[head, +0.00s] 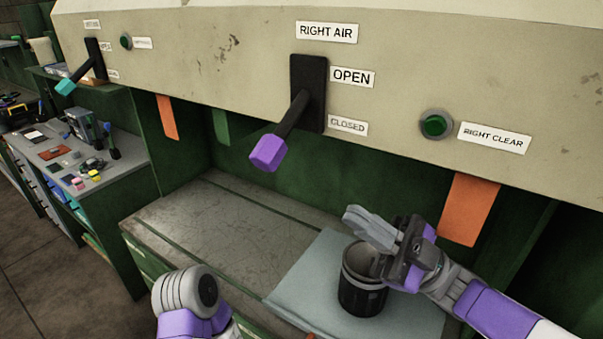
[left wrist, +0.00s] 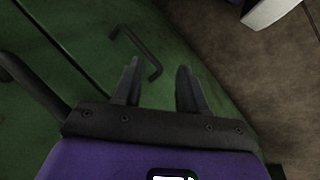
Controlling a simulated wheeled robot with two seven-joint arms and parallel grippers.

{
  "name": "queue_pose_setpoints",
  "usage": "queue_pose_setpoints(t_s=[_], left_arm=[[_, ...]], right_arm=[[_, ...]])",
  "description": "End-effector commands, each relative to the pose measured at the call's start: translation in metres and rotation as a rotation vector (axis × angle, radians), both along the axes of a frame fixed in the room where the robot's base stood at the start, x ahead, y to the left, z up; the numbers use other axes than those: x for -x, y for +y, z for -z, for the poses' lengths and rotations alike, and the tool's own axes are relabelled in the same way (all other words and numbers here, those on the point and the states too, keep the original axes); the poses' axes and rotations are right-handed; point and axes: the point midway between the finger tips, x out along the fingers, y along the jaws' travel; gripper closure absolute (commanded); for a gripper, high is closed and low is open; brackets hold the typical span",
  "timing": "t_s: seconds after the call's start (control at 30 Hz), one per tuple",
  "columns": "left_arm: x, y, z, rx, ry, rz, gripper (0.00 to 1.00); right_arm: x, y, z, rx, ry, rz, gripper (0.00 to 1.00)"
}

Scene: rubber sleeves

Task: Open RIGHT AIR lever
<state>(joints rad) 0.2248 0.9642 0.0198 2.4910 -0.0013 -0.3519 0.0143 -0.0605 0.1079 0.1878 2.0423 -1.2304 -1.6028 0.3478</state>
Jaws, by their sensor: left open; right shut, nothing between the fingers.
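The RIGHT AIR lever (head: 290,120) has a black shaft and a purple knob (head: 268,152). It comes out of a black slotted plate (head: 309,92) on the beige panel and slants down and left, its base between the OPEN label (head: 353,77) and the CLOSED label (head: 348,126). My right gripper (head: 367,226) is shut and empty, below and right of the knob, over a dark cup, apart from the lever. My left gripper (left wrist: 158,88) is open and empty in the left wrist view, above a green drawer front. In the head view only part of my left arm shows.
The dark cup (head: 362,296) stands on a pale mat (head: 318,268) on the metal bench. A green button (head: 435,125) sits beside the RIGHT CLEAR label (head: 494,138). Orange strips (head: 468,209) hang below the panel. Another lever with a teal knob (head: 66,86) is at far left.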

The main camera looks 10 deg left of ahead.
Motion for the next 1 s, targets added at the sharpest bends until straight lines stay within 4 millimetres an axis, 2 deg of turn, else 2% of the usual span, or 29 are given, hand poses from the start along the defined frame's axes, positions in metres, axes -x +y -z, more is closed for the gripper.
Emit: queue_pose_setpoints(t_s=[0.2,0.43,0.63,1.0], left_arm=[[0.000,0.000,-0.004,0.000,0.000,0.000,0.58],[0.000,0.000,-0.007,0.000,0.000,0.000,0.58],[0.000,0.000,-0.008,0.000,0.000,0.000,0.58],[0.000,0.000,-0.008,0.000,0.000,0.000,0.58]], right_arm=[[0.005,0.039,-0.031,-0.001,-0.001,-0.005,1.00],[0.008,0.069,-0.055,-0.001,0.000,-0.002,1.00],[0.008,0.081,-0.064,0.000,0.001,0.000,1.00],[0.008,0.082,-0.065,0.000,0.002,0.001,1.00]])
